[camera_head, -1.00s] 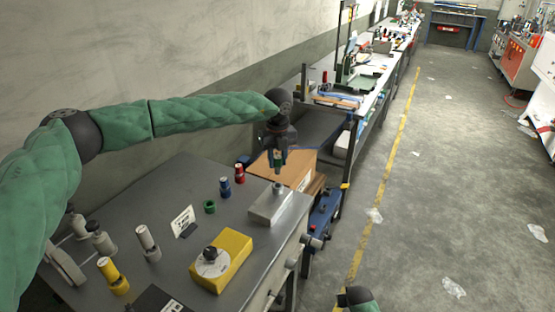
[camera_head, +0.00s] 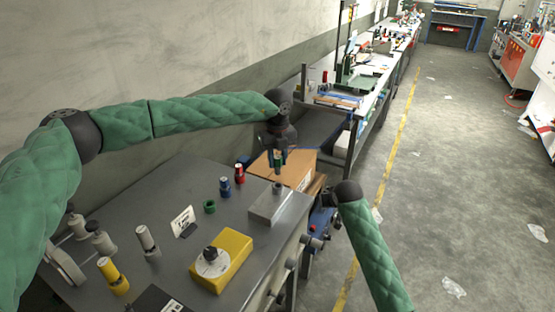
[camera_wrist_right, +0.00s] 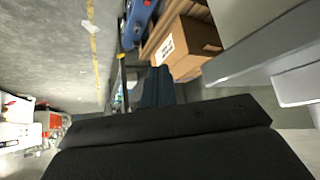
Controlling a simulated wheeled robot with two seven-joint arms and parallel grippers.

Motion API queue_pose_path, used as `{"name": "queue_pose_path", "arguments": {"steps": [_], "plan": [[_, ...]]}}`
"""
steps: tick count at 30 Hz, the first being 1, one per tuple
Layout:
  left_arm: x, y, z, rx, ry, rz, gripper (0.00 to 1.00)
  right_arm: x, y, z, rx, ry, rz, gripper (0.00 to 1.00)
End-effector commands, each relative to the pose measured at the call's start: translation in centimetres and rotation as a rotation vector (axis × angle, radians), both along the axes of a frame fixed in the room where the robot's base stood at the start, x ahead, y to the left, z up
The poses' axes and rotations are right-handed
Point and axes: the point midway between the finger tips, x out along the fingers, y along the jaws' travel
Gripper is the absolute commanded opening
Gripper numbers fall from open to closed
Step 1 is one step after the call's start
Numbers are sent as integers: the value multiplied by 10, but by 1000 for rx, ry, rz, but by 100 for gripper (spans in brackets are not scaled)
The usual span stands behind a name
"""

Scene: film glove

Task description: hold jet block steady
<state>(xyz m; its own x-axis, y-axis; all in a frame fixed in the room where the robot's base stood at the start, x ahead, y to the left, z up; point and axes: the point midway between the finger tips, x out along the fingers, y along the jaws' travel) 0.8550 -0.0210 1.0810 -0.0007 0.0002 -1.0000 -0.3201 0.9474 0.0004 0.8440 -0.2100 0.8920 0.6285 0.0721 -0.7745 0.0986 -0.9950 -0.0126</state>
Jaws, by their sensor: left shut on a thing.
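The jet block, which I take to be the light grey metal block (camera_head: 268,208), sits on the dark bench near its right edge, with a short round fitting on top. My left gripper (camera_head: 279,158) points down above it, shut on a slim green-and-metal gauge (camera_head: 278,172). The gauge's lower end is at the fitting; whether it is inside cannot be told. My right gripper (camera_head: 328,197) is off the bench's right side, mostly hidden by its own wrist and apart from the block. Its dark body fills the lower right wrist view, where its jaw opening is unclear.
On the bench (camera_head: 200,175) are a yellow block (camera_head: 221,261) with a round dial, a green ring (camera_head: 209,206), blue (camera_head: 225,187) and red (camera_head: 239,173) gauges, and a white card (camera_head: 182,221). A cardboard box (camera_head: 296,170) is behind.

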Motion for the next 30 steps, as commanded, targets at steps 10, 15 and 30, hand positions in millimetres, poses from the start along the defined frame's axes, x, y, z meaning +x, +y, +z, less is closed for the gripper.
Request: {"name": "queue_pose_path", "arguments": {"steps": [10,15,30], "plan": [[0,0,0,0,0,0,5,-4,99,98,10,7,167,0],[0,0,0,0,0,0,5,-23,155,126,-1,35,276,0],[0,0,0,0,0,0,5,-60,222,156,-38,80,426,0]]}}
